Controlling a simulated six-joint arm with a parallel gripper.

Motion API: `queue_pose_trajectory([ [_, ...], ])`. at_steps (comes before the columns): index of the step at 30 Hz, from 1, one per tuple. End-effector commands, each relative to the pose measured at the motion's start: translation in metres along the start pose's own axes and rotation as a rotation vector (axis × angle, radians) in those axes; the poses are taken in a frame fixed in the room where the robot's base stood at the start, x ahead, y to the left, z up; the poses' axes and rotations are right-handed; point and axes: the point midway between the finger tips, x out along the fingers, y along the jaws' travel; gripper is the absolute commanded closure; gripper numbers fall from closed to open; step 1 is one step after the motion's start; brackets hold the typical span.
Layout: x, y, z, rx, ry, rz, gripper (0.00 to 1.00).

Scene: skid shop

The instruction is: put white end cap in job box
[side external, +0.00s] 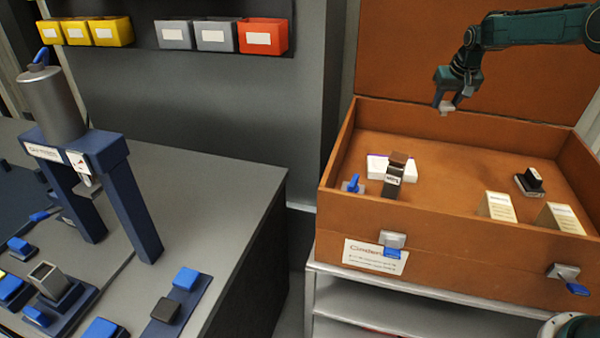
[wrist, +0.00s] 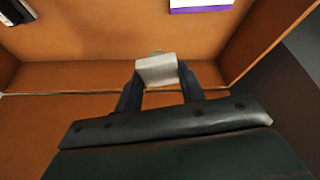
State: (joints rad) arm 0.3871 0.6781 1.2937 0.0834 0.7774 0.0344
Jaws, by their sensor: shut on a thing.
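My gripper (side external: 447,105) is shut on a small white end cap (side external: 447,107). It hangs in the air over the back part of the open orange-brown job box (side external: 480,258). In the wrist view the end cap (wrist: 157,69) sits between the two dark fingertips of my gripper (wrist: 160,80). The box floor lies below it, with clear space between.
Inside the job box are a white and purple carton (side external: 379,167), a dark upright block (side external: 394,180), two cream blocks (side external: 497,206) and a black item (side external: 529,182). The middle of its floor is bare. A grey workbench (side external: 235,185) with a press stands at left.

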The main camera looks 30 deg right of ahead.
Motion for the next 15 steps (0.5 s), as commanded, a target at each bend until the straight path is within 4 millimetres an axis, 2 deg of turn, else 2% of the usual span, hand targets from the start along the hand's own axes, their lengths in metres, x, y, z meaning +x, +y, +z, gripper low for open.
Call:
queue_pose_trajectory([
  [1,-0.001,0.023,0.003,0.033,-0.001,0.012,0.83],
  [3,-0.001,0.050,0.008,0.071,-0.002,0.025,0.83],
  [9,-0.005,0.119,0.026,0.175,-0.003,0.061,0.83],
  [15,-0.009,0.164,0.044,0.247,-0.004,0.085,0.83],
])
